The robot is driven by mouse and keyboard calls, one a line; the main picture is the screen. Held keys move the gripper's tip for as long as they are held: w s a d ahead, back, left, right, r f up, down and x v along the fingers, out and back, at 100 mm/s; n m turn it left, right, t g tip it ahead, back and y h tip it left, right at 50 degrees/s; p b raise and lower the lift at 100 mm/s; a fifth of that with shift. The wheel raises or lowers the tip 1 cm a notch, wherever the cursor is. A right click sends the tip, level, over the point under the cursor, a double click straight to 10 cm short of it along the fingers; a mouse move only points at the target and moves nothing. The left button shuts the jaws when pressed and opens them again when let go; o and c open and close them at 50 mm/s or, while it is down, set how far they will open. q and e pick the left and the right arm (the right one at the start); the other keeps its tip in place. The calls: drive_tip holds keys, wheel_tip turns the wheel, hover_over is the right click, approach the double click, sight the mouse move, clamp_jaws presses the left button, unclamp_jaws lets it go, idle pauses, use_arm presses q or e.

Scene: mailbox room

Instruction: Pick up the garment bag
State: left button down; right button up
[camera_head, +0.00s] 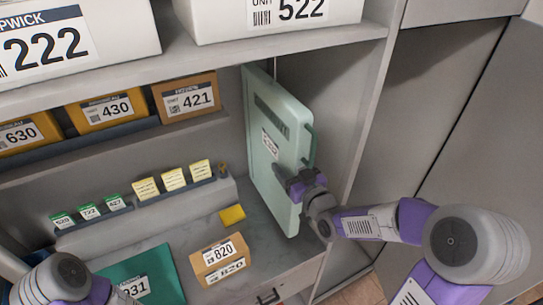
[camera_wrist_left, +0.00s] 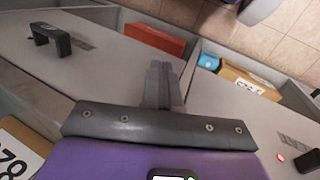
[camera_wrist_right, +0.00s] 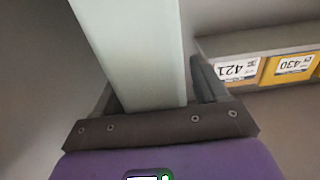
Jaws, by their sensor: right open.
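The garment bag (camera_head: 282,150) is a flat pale green upright case with a dark strip, a white label and a handle on its right edge. It hangs at the right end of the shelf unit. My right gripper (camera_head: 292,186) is at its lower front edge. In the right wrist view the bag (camera_wrist_right: 135,50) stands between the two spread fingers, and I cannot tell whether they touch it. My left gripper (camera_wrist_left: 165,85) is shut and empty in the left wrist view, over grey drawers. Only part of the left arm shows at the lower left of the head view.
A box labelled 820 (camera_head: 219,261) and a green item labelled 931 (camera_head: 142,279) lie on the lower shelf. Boxes 421 (camera_head: 187,98) and 430 (camera_head: 110,109) stand on the shelf above. The unit's side wall (camera_head: 362,100) is close right of the bag.

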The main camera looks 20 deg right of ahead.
clamp_jaws()
drive_tip(key=shift+r, duration=0.1)
idle(0.3)
drive_tip(key=shift+r, duration=0.1)
